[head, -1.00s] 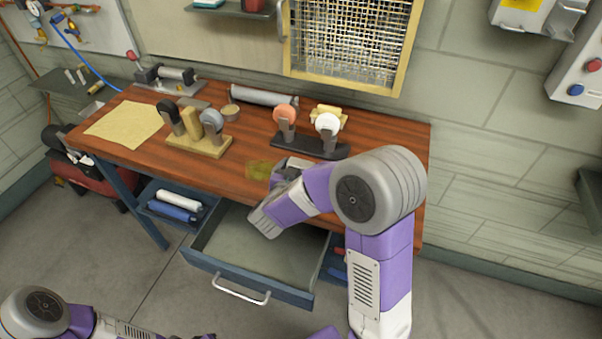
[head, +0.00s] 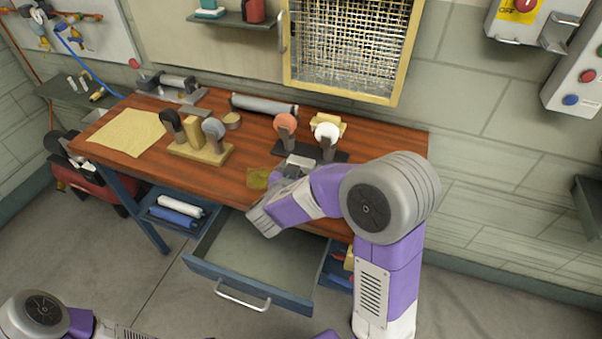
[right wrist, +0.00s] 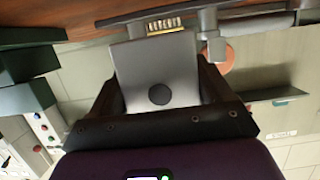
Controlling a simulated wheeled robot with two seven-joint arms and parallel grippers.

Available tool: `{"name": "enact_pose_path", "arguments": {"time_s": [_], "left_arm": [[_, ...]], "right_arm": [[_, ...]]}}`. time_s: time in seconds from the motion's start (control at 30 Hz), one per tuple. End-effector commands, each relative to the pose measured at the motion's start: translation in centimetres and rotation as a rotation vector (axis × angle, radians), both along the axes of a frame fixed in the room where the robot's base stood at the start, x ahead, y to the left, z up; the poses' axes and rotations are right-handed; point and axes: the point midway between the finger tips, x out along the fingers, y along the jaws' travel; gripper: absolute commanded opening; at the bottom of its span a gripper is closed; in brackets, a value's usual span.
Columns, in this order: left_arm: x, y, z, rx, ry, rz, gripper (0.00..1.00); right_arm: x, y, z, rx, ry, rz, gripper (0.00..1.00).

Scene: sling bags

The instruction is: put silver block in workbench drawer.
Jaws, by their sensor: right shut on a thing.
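My right gripper (head: 286,172) is shut on the silver block (head: 300,161), above the front part of the workbench top. In the right wrist view the silver block (right wrist: 158,68) sits between the two dark fingers (right wrist: 160,95), with a dark round spot on its near face. The workbench drawer (head: 236,272) is pulled open below the bench front, and its visible floor is bare. My right forearm covers its back right part. My left arm shows at the lower left, but its gripper is out of view.
The wooden bench top (head: 225,184) holds a dark rack (head: 283,150) with orange and white round-headed tools, a wooden stand (head: 205,155), a grey cylinder (head: 264,104) and a yellowish cloth (head: 127,132). A shelf with rolls (head: 173,210) is left of the drawer.

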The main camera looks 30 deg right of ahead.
Motion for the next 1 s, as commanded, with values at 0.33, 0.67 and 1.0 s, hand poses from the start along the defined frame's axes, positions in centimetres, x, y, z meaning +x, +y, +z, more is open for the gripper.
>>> {"name": "enact_pose_path", "arguments": {"time_s": [0.33,0.67,1.0], "left_arm": [[0.0,0.0,2.8,0.000,0.000,0.000,0.43],[0.0,0.0,2.8,0.000,0.000,0.000,0.43],[0.0,0.0,0.5,0.000,0.000,0.000,0.43]], "right_arm": [[0.0,0.0,5.7,-0.001,-0.002,0.001,0.34],[0.0,0.0,5.9,0.000,-0.002,0.001,0.34],[0.0,0.0,1.5,-0.003,0.003,0.000,0.34]]}}
